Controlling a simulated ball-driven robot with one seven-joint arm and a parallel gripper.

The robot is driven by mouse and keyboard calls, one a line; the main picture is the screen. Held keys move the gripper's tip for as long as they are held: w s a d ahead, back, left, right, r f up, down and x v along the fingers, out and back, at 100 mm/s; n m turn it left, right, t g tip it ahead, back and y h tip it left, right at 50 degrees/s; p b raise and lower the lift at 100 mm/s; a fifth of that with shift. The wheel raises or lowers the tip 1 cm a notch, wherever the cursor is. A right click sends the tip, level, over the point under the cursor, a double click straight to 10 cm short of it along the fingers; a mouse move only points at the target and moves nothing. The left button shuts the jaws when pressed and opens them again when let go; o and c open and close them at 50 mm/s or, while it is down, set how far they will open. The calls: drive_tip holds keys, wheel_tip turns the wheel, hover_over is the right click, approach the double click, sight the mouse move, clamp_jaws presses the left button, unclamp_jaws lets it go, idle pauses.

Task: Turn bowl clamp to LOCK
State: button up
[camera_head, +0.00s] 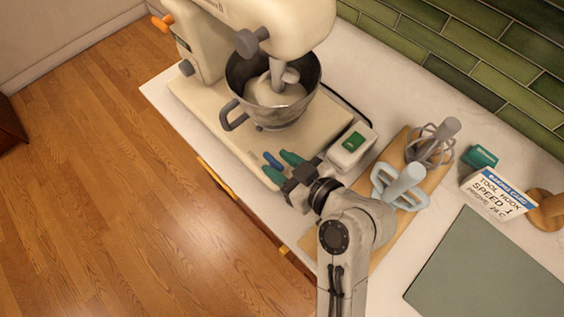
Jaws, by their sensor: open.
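The cream stand mixer (205,45) stands at the back left of the counter. Its steel bowl (237,82), with a grey side handle, sits on the mixer base (203,120) and holds pale dough around the hook. A small blue lever (271,160), which looks like the bowl clamp, lies at the front right of the base. My gripper (275,163) is open, with its green-tipped fingers on either side of the blue lever. I cannot tell whether they touch it. No LOCK marking is readable.
Right of my gripper are a white box with a green face (352,146) and a wooden board (386,238) bearing a whisk (432,140) and a pale blue beater (400,186). Further right are a recipe card (492,194) and a grey-green mat (490,275). The counter's front edge runs close below my gripper.

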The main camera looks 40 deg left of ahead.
clamp_jaws()
